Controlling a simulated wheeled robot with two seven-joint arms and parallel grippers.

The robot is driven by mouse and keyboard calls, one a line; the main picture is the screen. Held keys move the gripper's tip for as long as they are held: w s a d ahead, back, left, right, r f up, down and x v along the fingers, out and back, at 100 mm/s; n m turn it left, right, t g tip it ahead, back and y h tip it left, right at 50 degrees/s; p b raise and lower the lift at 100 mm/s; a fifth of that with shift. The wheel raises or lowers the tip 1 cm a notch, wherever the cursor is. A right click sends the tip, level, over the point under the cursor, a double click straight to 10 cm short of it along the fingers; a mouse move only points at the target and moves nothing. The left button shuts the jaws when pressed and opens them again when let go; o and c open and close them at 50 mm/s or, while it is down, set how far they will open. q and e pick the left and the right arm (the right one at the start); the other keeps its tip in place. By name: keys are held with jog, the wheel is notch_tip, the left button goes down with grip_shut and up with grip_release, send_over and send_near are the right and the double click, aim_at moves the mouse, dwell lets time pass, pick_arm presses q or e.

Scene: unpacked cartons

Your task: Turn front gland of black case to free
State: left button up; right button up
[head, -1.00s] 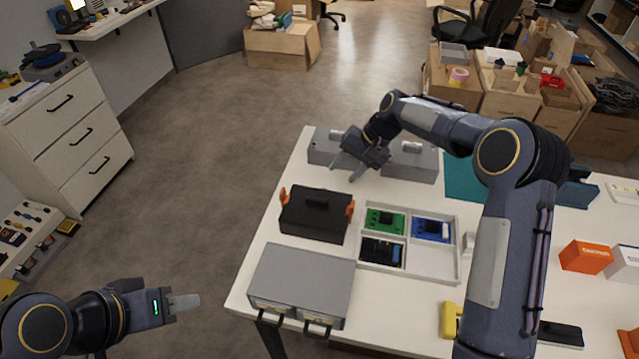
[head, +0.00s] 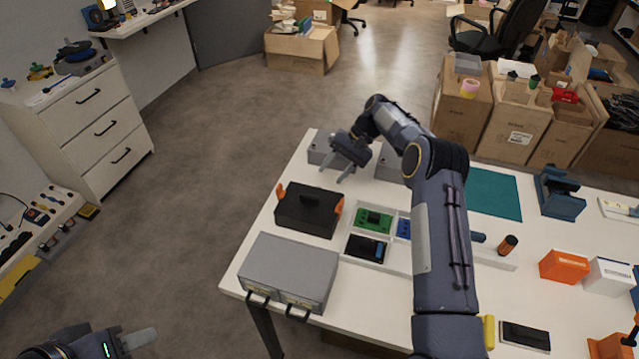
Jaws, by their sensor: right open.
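The black case (head: 305,215) sits on the white table, lid shut, with a dark handle on top. An orange piece (head: 281,191) shows at its left end and another orange piece (head: 337,216) at its right end. I cannot make out which part is the front gland. My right gripper (head: 335,174) is open and empty, with its fingers pointing down, beyond the case and in front of the grey boxes. It appears apart from the case. My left gripper (head: 141,338) is off the table at the lower left, seen edge-on, so its opening cannot be judged.
Grey boxes (head: 319,151) stand at the table's back edge, partly behind my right gripper. A grey drawer unit (head: 285,268) is at the front left corner. A tray with a green board (head: 373,220) lies right of the case. My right arm covers the table's middle.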

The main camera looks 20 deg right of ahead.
aim_at(321, 187)
jog(key=shift+p+x, duration=0.45)
jog(key=shift+x, duration=2.3)
grip_shut()
jog(key=shift+d+f+b, duration=0.1)
jog(key=shift+f+b, duration=0.15)
jog(key=shift+b, duration=0.4)
jog(key=y+b, duration=0.1)
jog(key=b, duration=0.2)
jog(key=t+y+b, duration=0.1)
jog(key=y+b, duration=0.1)
jog(key=b, duration=0.1)
jog(key=f+n+t+y+b, duration=0.1)
jog(key=b, duration=0.2)
jog(key=shift+s+d+b, duration=0.2)
jog(key=shift+d+b, duration=0.1)
jog(key=shift+r+n+t+y+b, duration=0.15)
jog(key=shift+n+t+y+b, duration=0.15)
jog(key=shift+t+y+b, duration=0.5)
